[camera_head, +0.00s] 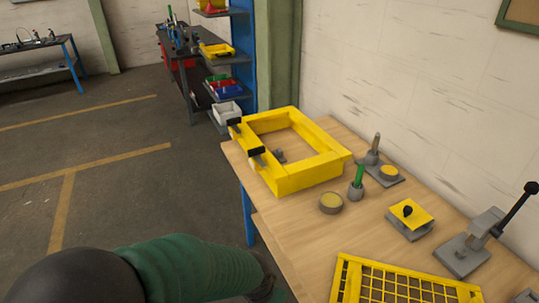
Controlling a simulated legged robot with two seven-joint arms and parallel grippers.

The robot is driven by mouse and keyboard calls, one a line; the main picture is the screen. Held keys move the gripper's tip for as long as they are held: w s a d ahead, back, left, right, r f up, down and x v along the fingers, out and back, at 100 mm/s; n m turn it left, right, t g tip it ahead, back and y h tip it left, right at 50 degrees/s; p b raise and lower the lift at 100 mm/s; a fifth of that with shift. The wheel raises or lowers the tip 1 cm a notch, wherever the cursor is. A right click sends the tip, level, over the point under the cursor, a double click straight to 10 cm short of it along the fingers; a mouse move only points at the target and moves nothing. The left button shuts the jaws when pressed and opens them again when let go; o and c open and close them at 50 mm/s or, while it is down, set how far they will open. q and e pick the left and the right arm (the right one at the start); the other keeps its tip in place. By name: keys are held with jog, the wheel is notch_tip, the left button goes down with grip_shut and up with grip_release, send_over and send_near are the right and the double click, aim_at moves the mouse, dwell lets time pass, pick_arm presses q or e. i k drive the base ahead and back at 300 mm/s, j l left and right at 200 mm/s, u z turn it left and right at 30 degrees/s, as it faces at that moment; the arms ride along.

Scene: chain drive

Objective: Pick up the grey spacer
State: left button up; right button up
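A short, round grey piece (331,208) with a tan centre sits on the wooden table, in front of the yellow frame; it looks like a ring and may be the grey spacer. A small grey part (279,156) also lies inside the open yellow frame (310,179). I cannot tell for certain which is the spacer. My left arm, in a green sleeve, comes in at the bottom left. Its dark end (267,283) is beside the table's near left edge, apart from both grey pieces; its fingers cannot be made out. My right gripper is not in view.
On the table (300,230) stand a green-handled tool in a grey holder (356,193), a grey plate with a post (375,157), a yellow-topped block (409,215), a lever press (463,257) and a yellow grid tray (395,283). Bare wood lies left of the tray.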

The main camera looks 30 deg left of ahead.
aim_at(278, 153)
jog(key=i+j, duration=0.1)
jog(key=j, duration=0.45)
jog(key=i+j, duration=0.1)
jog(key=j, duration=0.5)
jog(key=i+j, duration=0.1)
jog(key=j, duration=1)
jog(key=i+z, duration=0.05)
jog(key=i, duration=0.05)
